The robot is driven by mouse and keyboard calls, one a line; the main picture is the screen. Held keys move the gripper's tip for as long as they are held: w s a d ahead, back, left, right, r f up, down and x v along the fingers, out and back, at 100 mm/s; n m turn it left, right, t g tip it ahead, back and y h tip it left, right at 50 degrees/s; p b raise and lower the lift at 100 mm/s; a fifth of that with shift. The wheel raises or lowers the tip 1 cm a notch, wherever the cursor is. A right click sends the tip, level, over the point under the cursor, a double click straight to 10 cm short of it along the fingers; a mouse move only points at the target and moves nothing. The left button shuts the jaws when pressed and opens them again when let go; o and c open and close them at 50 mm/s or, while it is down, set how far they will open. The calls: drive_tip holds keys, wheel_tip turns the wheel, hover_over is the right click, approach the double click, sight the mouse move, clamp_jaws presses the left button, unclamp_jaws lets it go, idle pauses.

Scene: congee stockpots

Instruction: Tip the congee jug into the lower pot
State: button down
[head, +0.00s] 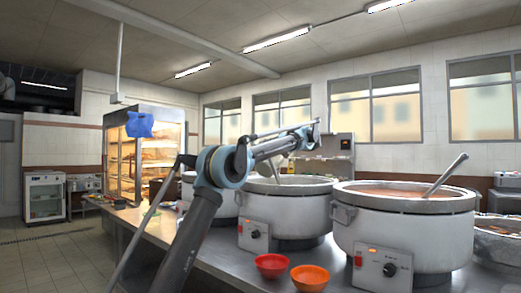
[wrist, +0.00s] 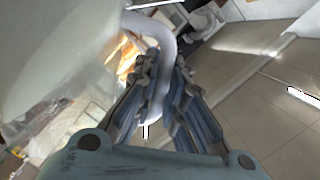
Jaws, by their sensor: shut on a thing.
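My gripper (wrist: 160,108) is shut on a pale curved handle (wrist: 160,35) in the wrist view. The handle belongs to the jug, whose pale, see-through-looking body (wrist: 55,40) fills the upper left there. In the head view my arm reaches right over the middle stockpot (head: 287,205), and I cannot make out the jug clearly. A large stockpot (head: 403,230) with brownish congee and a ladle (head: 444,175) stands to the right. A wide pot (head: 499,243) sits lower at the right edge, partly cut off. I cannot tell the jug's fill or exact tilt.
A red bowl (head: 271,265) and an orange bowl (head: 310,278) stand at the counter's front, near the pots. The steel counter (head: 228,262) is bare left of them. A lit glass cabinet (head: 148,150) stands behind; a blue object (head: 139,125) shows in front of it.

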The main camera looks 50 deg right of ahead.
drive_tip(key=shift+w+d+r+m, duration=0.1)
drive_tip(key=shift+d+m, duration=0.9)
drive_tip(key=shift+d, duration=0.1)
drive_tip(key=shift+w+d+f+m+t+y, duration=0.15)
drive_tip(key=shift+d+f+m, duration=0.15)
drive_tip(key=shift+d+m, duration=0.65)
drive_tip(key=shift+d+f+m+t+y, duration=0.2)
drive_tip(key=shift+d+f+m, duration=0.15)
drive_tip(key=shift+d+m, duration=0.6)
drive_tip(key=shift+w+d+f+m+t+y, duration=0.15)
drive_tip(key=shift+d+f+m, duration=0.15)
drive_tip(key=shift+d+m, duration=0.65)
drive_tip(key=shift+d+r+m, duration=0.15)
drive_tip(key=shift+d+m, duration=0.2)
drive_tip(key=shift+d, duration=0.3)
drive_tip(key=shift+d+r+m, duration=0.15)
drive_tip(key=shift+d+m, duration=0.15)
drive_tip(key=shift+d, duration=0.35)
drive_tip(key=shift+d+t, duration=0.1)
drive_tip(key=shift+t, duration=0.2)
